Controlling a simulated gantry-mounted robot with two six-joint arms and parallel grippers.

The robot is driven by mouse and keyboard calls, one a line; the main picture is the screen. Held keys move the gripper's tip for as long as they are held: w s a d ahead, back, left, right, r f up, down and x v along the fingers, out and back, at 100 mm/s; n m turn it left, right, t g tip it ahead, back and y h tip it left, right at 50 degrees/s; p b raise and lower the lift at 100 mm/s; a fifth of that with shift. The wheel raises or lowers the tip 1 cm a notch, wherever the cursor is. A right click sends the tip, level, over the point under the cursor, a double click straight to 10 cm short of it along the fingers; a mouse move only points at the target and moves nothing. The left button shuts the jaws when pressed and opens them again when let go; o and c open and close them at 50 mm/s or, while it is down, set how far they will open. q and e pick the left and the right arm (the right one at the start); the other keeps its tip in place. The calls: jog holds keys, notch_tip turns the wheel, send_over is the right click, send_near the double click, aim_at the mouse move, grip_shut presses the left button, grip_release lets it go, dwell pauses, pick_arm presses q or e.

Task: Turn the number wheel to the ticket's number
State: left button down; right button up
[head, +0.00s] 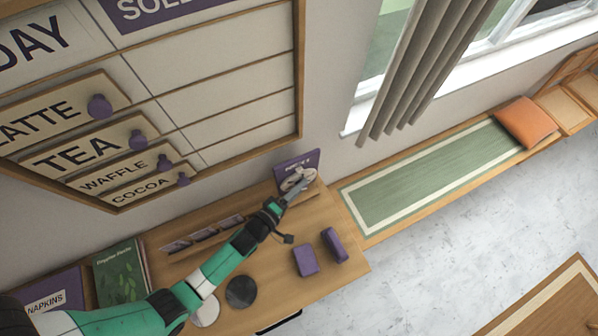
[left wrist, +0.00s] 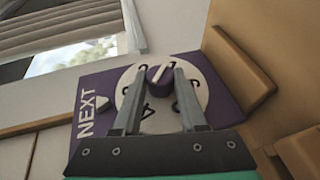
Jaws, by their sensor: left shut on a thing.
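The purple sign (head: 312,158) stands at the far right end of the counter against the wall. It also shows in the left wrist view (left wrist: 92,82), tilted, with the word NEXT. Its round white number wheel (left wrist: 197,92) has dark digits around a purple knob (left wrist: 157,74). My left gripper (left wrist: 160,72) has its two fingers on either side of the knob, shut on it. The fingers hide part of the wheel, and I cannot tell which number is set. In the head view my left gripper (head: 302,183) covers part of the wheel. I cannot make out a ticket's number.
The wooden counter (head: 262,290) holds two purple blocks (head: 306,260), a dark disc (head: 241,291), a light disc (head: 206,312), a row of small cards (head: 203,233) and a green book (head: 121,272). A menu board (head: 225,90) hangs above. A bench with a green mat (head: 432,176) lies to the right.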

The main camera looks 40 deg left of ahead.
pick_arm(q)
jog(key=shift+r+g+p, duration=0.4)
jog(key=shift+g+p, duration=0.2)
jog(key=shift+p, duration=0.35)
jog(key=shift+f+m+g+p, duration=0.15)
jog(key=shift+m+g+p, duration=0.15)
jog(key=shift+g+p, duration=0.15)
pick_arm(e)
notch_tip(320, 180, up, 4)
jog(key=shift+r, duration=0.1)
pick_arm(q)
jog(key=shift+f, duration=0.1)
jog(key=shift+c, duration=2.3)
grip_release()
pick_arm(e)
jog(key=shift+r, duration=0.15)
pick_arm(q)
jog(key=p+v, duration=0.1)
jog(key=v, duration=1)
jog(key=shift+s+d+r+p, duration=0.2)
jog(key=shift+r+p, duration=0.05)
jog(key=shift+p, duration=0.1)
pick_arm(e)
jog(key=shift+r, duration=0.75)
